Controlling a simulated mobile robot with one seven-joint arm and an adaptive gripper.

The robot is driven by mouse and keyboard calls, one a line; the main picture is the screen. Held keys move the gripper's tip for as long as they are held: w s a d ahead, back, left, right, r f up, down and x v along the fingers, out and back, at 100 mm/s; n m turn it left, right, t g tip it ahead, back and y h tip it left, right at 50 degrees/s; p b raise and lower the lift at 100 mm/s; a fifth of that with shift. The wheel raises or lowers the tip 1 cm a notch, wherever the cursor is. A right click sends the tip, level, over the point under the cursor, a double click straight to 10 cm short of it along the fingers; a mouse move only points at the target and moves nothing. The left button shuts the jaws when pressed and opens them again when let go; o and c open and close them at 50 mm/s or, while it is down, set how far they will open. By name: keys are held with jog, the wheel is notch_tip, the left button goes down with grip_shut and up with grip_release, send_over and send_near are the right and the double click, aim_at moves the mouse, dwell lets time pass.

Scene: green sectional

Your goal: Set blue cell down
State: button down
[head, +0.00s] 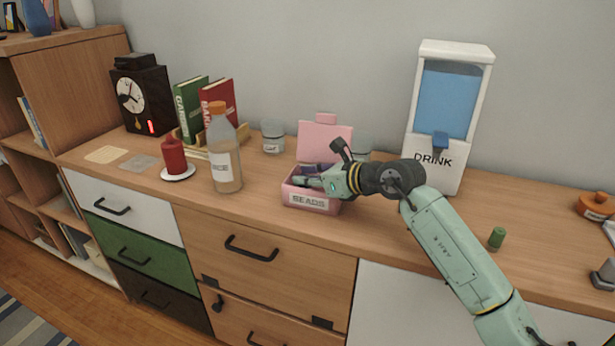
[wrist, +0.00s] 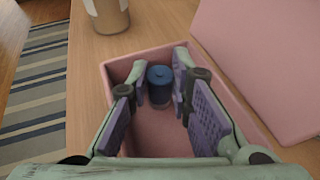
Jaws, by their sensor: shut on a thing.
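The blue cell (wrist: 160,87) is a small dark blue cylinder, seen in the wrist view. It stands roughly upright between the purple pads of my gripper (wrist: 162,86), inside the walls of the open pink box (wrist: 116,68). My gripper is shut on it. In the head view my gripper (head: 312,180) reaches from the right into the pink box (head: 308,203), which has a BEADS label. The blue cell cannot be made out clearly there. Whether it touches the box floor is hard to tell.
The pink lid (head: 325,141) stands raised behind the box. A bottle with an orange cap (head: 223,160) and a red candle (head: 173,157) stand to the left. A drink dispenser (head: 447,110) is behind my arm. A green cylinder (head: 497,238) stands right on the wooden top.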

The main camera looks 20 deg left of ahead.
jog(key=shift+f, duration=0.2)
jog(key=c, duration=1.7)
grip_release()
jog(key=shift+r, duration=0.15)
